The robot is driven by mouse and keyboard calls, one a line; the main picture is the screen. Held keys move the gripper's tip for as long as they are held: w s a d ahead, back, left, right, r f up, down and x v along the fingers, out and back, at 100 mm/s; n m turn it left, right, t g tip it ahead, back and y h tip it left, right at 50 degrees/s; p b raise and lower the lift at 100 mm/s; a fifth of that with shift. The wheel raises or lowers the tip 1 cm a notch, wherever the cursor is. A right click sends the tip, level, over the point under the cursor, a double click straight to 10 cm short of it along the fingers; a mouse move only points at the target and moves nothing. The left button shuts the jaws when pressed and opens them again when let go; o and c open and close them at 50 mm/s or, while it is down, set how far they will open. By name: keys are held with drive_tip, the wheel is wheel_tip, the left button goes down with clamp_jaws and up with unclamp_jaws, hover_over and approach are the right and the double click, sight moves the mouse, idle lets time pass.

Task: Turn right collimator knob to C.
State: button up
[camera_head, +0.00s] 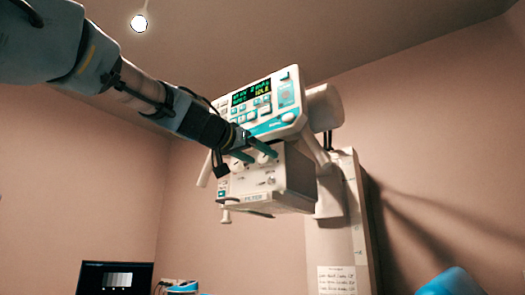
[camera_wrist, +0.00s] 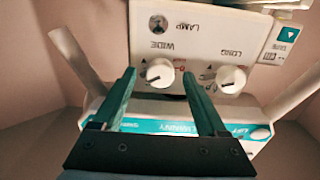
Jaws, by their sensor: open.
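In the wrist view the collimator panel (camera_wrist: 210,45) appears upside down, with two white round knobs. The knob marked WIDE (camera_wrist: 160,73) sits between the tips of my open gripper (camera_wrist: 158,82), with a gap visible on either side. The knob marked LONG (camera_wrist: 231,79) is outside the fingers, to the right. Each knob has a dark pointer line. Letters around the WIDE knob are too small or hidden to read surely. In the head view my gripper (camera_head: 259,157) reaches the upper front of the collimator box (camera_head: 290,180), with a white knob (camera_head: 264,158) between its fingertips.
A control panel with a lit display (camera_head: 262,103) is mounted just above the collimator, close to my wrist. Handle bars flank the unit. A white column (camera_head: 330,240) stands behind it. A monitor (camera_head: 115,277) is at lower left, and a blue object (camera_head: 450,284) at lower right.

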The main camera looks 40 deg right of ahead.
drive_tip(key=shift+x, duration=1)
clamp_jaws()
